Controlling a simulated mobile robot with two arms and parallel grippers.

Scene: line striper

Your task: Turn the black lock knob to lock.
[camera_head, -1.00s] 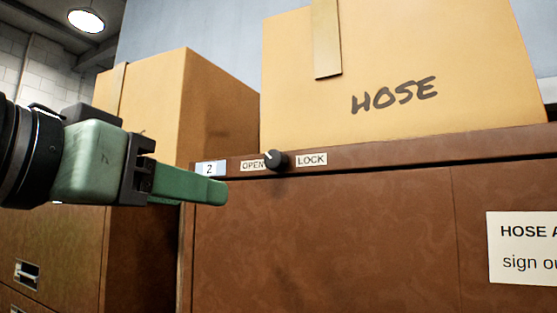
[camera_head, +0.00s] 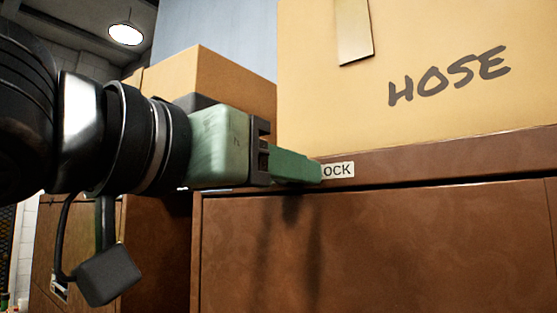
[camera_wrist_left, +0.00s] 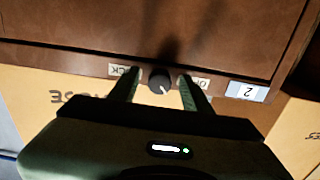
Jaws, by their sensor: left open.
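The black lock knob (camera_wrist_left: 160,80) shows in the left wrist view, on the brown cabinet's top rail between the LOCK label and the OPEN label (camera_wrist_left: 201,83). That view is upside down. The knob's white pointer slants to the OPEN side. My left gripper (camera_wrist_left: 158,75) is open, with one green finger on each side of the knob. Small gaps seem to remain between fingers and knob. In the head view my left gripper (camera_head: 308,169) hides the knob, the OPEN label and part of the LOCK label (camera_head: 339,170). My right gripper is not in view.
A cardboard box (camera_head: 430,95) marked HOSE stands on the brown cabinet (camera_head: 400,250), just above the rail. Another box (camera_head: 235,80) stands behind my left gripper on the left. A number 2 label (camera_wrist_left: 246,92) is beside OPEN. The cabinet front below is clear.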

